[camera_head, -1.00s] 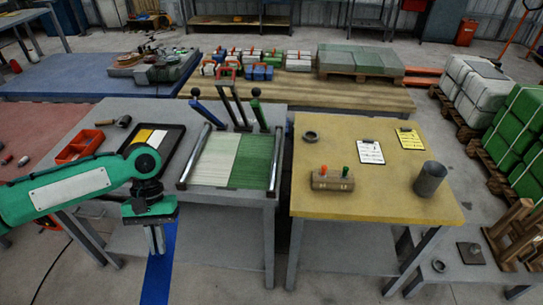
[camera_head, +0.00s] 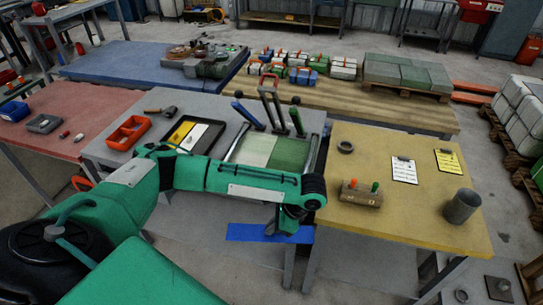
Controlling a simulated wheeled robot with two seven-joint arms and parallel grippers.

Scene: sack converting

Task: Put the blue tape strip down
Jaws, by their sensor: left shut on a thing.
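My left arm reaches in from the lower left, and my left gripper (camera_head: 282,228) is at the front edge of the grey table, low in the view. It is shut on the blue tape strip (camera_head: 248,233). The strip is flat and straight, and runs left to right in the picture under the gripper. Its left part sticks out well past the gripper and a short end shows to the right. The fingertips are mostly hidden by the hand. I cannot tell the strip's exact height. My right gripper is not in view.
The grey table's press with white and green panels (camera_head: 272,149) stands behind my forearm. A black tray (camera_head: 213,146), an orange bin (camera_head: 127,132) and a hammer are to its left. The yellow table (camera_head: 405,215) holds a wooden block (camera_head: 361,195), clipboards and a grey cup (camera_head: 461,206).

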